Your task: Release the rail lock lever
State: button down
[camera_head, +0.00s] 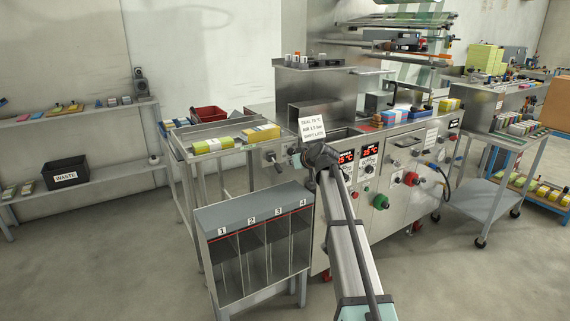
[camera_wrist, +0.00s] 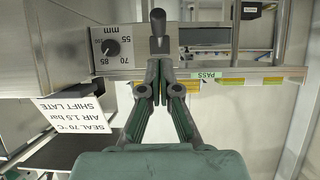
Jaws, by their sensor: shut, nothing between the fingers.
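In the wrist view a short lever with a black rounded handle (camera_wrist: 158,20) stands at the edge of a metal plate, beside a black dial (camera_wrist: 112,47) marked 55, 70 and 85 mm. I take it to be the rail lock lever. My gripper (camera_wrist: 160,68) is shut and empty. Its fingertips are in line with the lever, just below it in the picture; I cannot tell whether they touch. In the head view my arm reaches to the left part of the wrapping machine (camera_head: 400,141), and its end hides some of the panel.
A settings card (camera_wrist: 81,120) hangs close to my gripper's left in the wrist view. In the head view a numbered four-slot bin (camera_head: 252,200) stands low in front of the machine.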

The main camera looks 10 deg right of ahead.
jog(key=shift+s+f+v, duration=0.1)
jog(key=shift+f+v, duration=0.1)
jog(key=shift+v, duration=0.95)
jog(key=shift+s+f+v, duration=0.1)
jog(key=shift+f+v, duration=0.15)
jog(key=shift+v, duration=0.95)
jog(key=shift+d, duration=0.1)
jog(key=s+f+m+g+h+p, duration=0.1)
jog(key=s+f+m+g, duration=0.15)
jog(key=s+f, duration=0.9)
jog(key=s+f+m+g+h+p, duration=0.15)
jog(key=s+f+g, duration=0.25)
jog(key=s+f, duration=0.8)
jog(key=s+f+m+g+h+p, duration=0.1)
jog(key=s+f+g+p, duration=0.15)
jog(key=s+f, duration=0.95)
jog(key=s+f+g+p, duration=0.2)
jog(key=s+f, duration=0.3)
jog(key=s, duration=0.7)
jog(key=s+a+f+g+h+p, duration=0.1)
jog(key=s+f+g, duration=0.3)
jog(key=s, duration=0.9)
jog(key=s+f+g+p, duration=0.3)
jog(key=s+f, duration=0.4)
jog(key=s, duration=0.6)
jog(key=shift+s+a+f, duration=0.25)
jog(key=shift+a+f, duration=0.1)
jog(key=shift+h, duration=0.25)
